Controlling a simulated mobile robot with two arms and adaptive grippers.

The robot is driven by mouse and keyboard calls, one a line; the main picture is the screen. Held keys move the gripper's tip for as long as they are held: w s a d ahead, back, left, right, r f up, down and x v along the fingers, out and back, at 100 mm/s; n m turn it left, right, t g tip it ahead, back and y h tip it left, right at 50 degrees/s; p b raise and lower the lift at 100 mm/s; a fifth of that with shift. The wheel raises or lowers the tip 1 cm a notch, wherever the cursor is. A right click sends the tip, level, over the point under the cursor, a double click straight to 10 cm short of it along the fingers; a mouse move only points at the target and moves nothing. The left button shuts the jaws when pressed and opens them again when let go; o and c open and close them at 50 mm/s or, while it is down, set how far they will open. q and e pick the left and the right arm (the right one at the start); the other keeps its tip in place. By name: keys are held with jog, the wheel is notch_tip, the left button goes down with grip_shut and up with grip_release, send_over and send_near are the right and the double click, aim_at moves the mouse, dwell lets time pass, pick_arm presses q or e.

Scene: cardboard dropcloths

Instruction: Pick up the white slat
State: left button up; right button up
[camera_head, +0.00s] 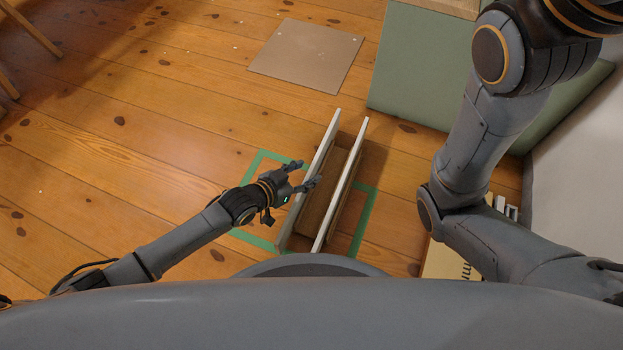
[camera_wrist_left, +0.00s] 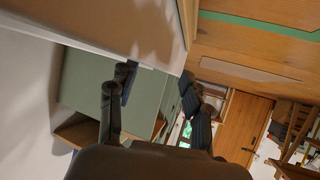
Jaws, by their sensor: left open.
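Two long slats with white upper edges stand on edge, side by side, in the head view: a left one (camera_head: 327,135) and a right one (camera_head: 350,167). I cannot tell which is the task's slat. My left gripper (camera_head: 309,172) is open at the left slat, one finger left of it and the other overlapping its top edge.
Green tape (camera_head: 364,215) marks the wooden floor around the slats, with brown cardboard between them. A flat cardboard sheet (camera_head: 306,55) lies beyond. A green block (camera_head: 420,75) stands at the back right.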

pick_arm(q)
jog(key=shift+w+d+f, duration=0.4)
jog(key=shift+d, duration=0.05)
jog(key=shift+c, duration=0.2)
grip_shut()
jog(key=shift+r, duration=0.1)
